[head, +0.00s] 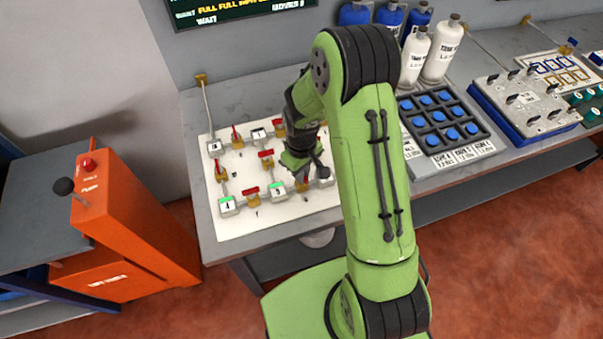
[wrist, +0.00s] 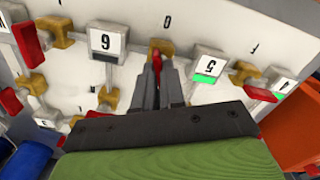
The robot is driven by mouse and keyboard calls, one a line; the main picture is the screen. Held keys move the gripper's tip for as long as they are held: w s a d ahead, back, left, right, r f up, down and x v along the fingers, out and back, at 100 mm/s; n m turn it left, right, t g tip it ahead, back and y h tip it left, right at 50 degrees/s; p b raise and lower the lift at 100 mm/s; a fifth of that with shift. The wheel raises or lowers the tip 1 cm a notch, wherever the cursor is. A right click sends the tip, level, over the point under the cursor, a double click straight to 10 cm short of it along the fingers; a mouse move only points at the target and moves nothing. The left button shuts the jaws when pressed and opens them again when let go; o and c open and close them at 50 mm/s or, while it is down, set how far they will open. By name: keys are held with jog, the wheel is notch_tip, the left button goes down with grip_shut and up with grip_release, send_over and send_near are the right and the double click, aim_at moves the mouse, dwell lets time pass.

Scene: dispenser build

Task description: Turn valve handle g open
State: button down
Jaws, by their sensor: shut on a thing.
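The white valve board (head: 265,222) lies on the bench in the head view, with several gold valves, red handles and numbered tiles. My gripper (head: 314,174) is low over its front right part, partly hidden by my own arm. In the wrist view my gripper (wrist: 160,80) is shut on a red handle, valve handle g (wrist: 156,65), on a gold valve body (wrist: 160,46). A letter on the board beside this valve looks like an inverted G. The fingers hide most of the handle, so its exact angle is hard to tell.
Numbered tiles stand close on both sides of the valve, one (wrist: 107,41) at left and one with a green band (wrist: 208,64) at right. Other red handles (wrist: 28,43) are nearby. An orange machine (head: 135,220) stands left of the bench; a blue-button panel (head: 445,122) is at right.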

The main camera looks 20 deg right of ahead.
jog(key=n+b, duration=0.2)
jog(key=n, duration=0.4)
jog(key=shift+f+n, duration=0.1)
jog(key=shift+n, duration=0.2)
jog(key=n+b, duration=0.2)
jog(key=n, duration=0.4)
jog(key=shift+n, duration=0.4)
jog(key=c, duration=1.2)
grip_release()
notch_tip(320, 180, up, 16)
jog(key=shift+f+p, duration=0.1)
jog(key=shift+p, duration=1.1)
